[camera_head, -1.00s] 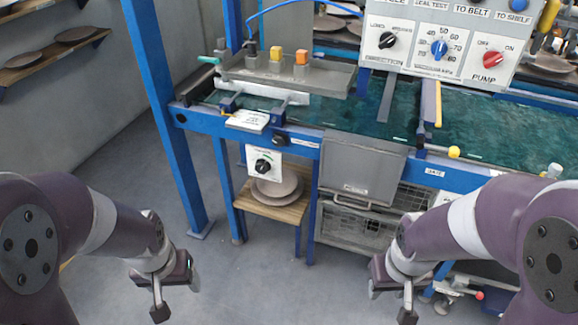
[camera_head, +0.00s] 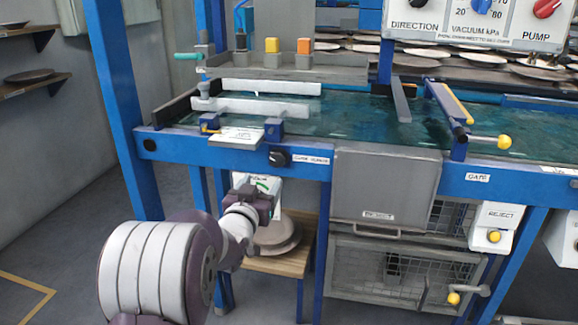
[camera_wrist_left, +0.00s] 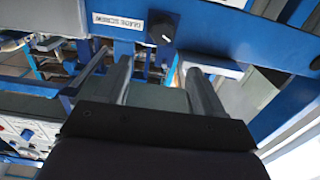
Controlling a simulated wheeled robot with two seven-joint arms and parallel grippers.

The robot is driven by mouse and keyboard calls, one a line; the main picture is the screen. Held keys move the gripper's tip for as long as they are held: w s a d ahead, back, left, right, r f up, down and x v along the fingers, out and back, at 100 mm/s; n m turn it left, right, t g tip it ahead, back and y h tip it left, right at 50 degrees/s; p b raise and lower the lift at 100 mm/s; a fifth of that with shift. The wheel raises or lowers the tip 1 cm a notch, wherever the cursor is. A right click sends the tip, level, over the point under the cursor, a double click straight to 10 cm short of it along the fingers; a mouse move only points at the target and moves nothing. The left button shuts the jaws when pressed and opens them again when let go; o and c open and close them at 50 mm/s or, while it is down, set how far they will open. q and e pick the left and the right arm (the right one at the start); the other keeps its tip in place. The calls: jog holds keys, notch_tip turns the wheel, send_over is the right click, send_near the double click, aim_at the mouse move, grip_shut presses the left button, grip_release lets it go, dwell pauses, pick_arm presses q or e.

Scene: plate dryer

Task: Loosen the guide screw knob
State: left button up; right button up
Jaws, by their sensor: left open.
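The guide screw knob (camera_head: 279,158) is a small black knob on the blue front rail, beside a white "GUIDE SCREW" label (camera_head: 311,159). In the left wrist view the knob (camera_wrist_left: 162,28) shows beyond the fingers, with its label (camera_wrist_left: 117,22) beside it. My left gripper (camera_head: 262,192) is below and slightly left of the knob in the head view, apart from it. In the wrist view the left gripper (camera_wrist_left: 160,68) is open, with nothing seen between its fingers. My right gripper is out of view.
A grey reject door (camera_head: 384,195) hangs right of the knob. Stacked plates (camera_head: 278,236) sit on a small wooden stand under the rail. A white guide bar (camera_head: 252,107) lies over the green belt. A blue post (camera_head: 112,110) stands at left.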

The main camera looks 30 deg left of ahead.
aim_at(276, 160)
pick_arm(q)
jog(key=b+x, duration=0.1)
jog(key=x, duration=0.2)
jog(key=b+x, duration=0.1)
jog(key=x, duration=0.3)
jog(key=b+x, duration=0.1)
jog(key=x, duration=0.3)
jog(key=shift+a+f, duration=0.2)
jog(key=shift+f, duration=0.05)
jog(key=shift+w+a+r, duration=0.1)
jog(key=shift+w, duration=0.35)
jog(key=c, duration=1)
